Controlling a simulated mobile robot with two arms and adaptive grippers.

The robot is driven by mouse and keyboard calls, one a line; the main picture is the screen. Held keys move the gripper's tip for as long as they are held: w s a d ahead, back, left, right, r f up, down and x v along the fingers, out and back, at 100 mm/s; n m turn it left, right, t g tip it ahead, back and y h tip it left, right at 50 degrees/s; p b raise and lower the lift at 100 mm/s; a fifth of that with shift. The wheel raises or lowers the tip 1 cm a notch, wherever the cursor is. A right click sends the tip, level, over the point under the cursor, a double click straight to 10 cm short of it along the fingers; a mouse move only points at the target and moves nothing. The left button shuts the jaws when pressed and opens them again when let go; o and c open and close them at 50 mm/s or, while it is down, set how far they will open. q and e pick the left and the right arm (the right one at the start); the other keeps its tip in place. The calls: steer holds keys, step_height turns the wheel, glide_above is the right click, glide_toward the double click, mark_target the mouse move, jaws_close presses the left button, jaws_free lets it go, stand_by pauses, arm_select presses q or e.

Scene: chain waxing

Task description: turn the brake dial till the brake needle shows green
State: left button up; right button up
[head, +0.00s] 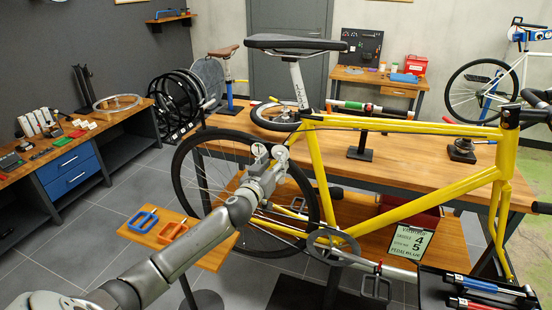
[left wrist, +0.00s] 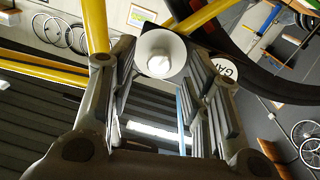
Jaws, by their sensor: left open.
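In the left wrist view a white round knob (left wrist: 160,54), which looks like the brake dial, lies between the fingers of my left gripper (left wrist: 160,95), near their tips. The fingers are open and stand apart on either side of it; I cannot tell whether they touch it. A white disc with dark letters (left wrist: 226,70), perhaps the brake gauge, is partly hidden behind the right finger. No needle or green zone can be made out. In the head view my left gripper (head: 269,160) is at the rear wheel, below the yellow frame's seat stays. My right gripper is out of view.
The yellow bicycle (head: 410,212) stands before a wooden bench (head: 400,165). A small wooden stand (head: 213,256) holds a blue and an orange frame-shaped piece beside my left arm. A dark tray (head: 434,287) with tools is at the lower right. Grey floor is free at left.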

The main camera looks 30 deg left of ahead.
arm_select(q)
steer(key=shift+w+a, duration=0.15)
steer(key=shift+w, duration=0.75)
steer(key=shift+c, duration=0.2)
jaws_close()
